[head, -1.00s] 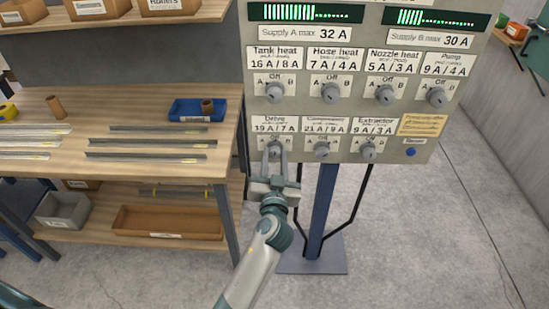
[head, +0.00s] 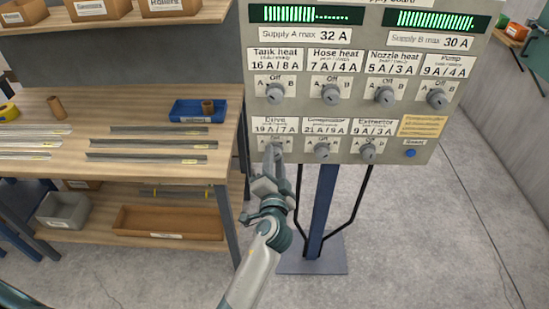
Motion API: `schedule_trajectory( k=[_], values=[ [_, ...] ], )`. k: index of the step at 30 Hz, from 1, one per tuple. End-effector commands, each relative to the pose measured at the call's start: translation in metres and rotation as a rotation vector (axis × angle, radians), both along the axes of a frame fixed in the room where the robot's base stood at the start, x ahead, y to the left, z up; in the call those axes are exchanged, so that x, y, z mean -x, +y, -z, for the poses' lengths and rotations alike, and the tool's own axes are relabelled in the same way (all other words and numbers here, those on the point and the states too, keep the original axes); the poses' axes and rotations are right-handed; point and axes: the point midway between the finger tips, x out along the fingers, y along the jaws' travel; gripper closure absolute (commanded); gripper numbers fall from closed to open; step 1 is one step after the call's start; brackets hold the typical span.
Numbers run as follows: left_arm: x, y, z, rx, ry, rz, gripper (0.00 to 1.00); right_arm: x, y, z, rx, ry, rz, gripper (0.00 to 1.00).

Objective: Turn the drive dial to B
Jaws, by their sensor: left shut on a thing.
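The drive dial (head: 275,148) is the lower-left knob on the grey supply board (head: 438,120), under the label "Drive 19A/7A". My left gripper (head: 275,158) reaches up from below and is shut on this dial. The gripper's body is rolled and tilted in the picture. The fingers cover much of the dial and its A and B marks, so I cannot read its pointer. Supply A's bar (head: 290,14) is lit about halfway. Supply B's bar (head: 435,20) is lit over most of its length. My right gripper is not in view.
The compressor dial (head: 321,150) and extractor dial (head: 368,151) sit close to the right. Four-label upper row knobs, including tank heat (head: 275,93), are above. A blue post (head: 322,210) stands below the board. A wooden workbench (head: 60,105) is at the left.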

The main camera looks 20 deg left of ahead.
Motion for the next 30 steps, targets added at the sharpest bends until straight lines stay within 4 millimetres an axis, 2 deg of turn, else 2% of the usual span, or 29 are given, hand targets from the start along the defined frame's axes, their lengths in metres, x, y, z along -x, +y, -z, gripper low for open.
schedule_trajectory(
  k=[16, 17, 18, 30],
  values=[
    [-0.0003, 0.0006, -0.0006, -0.038, 0.009, -0.001, 0.93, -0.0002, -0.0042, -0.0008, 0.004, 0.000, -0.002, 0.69],
    [-0.0003, 0.0006, -0.0006, -0.037, 0.009, -0.001, 0.64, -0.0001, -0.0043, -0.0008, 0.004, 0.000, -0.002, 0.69],
    [-0.0003, 0.0006, -0.0006, -0.037, 0.009, -0.001, 0.54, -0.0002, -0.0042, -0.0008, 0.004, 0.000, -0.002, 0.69],
    [-0.0003, 0.0006, -0.0001, -0.036, 0.009, 0.000, 0.52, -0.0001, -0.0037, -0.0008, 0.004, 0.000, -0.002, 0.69]
  ],
)
